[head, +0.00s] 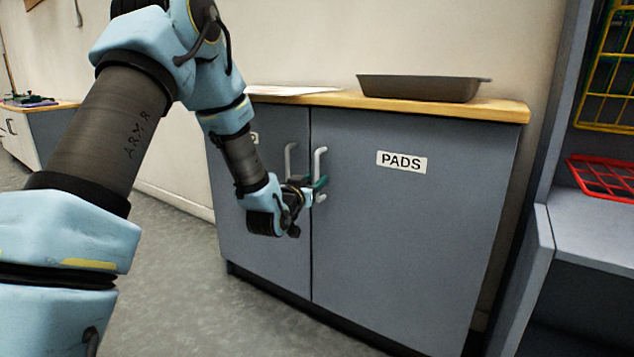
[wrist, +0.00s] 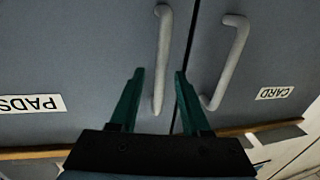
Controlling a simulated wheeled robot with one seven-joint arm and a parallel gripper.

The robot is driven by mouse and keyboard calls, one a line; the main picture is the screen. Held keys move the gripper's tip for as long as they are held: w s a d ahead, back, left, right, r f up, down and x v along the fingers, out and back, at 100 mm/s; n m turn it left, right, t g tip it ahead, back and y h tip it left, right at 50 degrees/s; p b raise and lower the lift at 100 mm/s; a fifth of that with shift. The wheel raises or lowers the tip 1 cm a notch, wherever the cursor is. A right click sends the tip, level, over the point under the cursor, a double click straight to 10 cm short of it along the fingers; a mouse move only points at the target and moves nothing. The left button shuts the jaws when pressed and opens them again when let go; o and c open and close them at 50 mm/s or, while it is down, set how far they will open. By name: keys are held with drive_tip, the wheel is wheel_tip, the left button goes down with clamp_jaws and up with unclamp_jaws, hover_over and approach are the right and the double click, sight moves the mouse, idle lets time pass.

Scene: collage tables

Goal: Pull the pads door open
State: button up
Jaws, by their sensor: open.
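The grey pads door (head: 400,230) carries a PADS label (head: 402,162) and looks shut, flush with the door to its left. Its pale vertical bar handle (head: 319,163) is near the door's left edge. My gripper (head: 314,188) is open at the lower part of this handle. In the wrist view, which is upside down, the pads handle (wrist: 164,50) runs between the two green fingers of my gripper (wrist: 159,72), with gaps on both sides. I cannot tell how deep the handle sits between them. The pads label also shows there (wrist: 32,103).
The neighbouring card door (wrist: 260,50) has its own handle (wrist: 232,58) close beside the right finger in the wrist view. A dark tray (head: 420,88) and papers (head: 290,90) lie on the wooden top. A shelf unit with a red basket (head: 605,178) stands at the right.

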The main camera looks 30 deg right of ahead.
drive_tip(key=shift+x, duration=1.25)
drive_tip(key=shift+c, duration=0.4)
clamp_jaws()
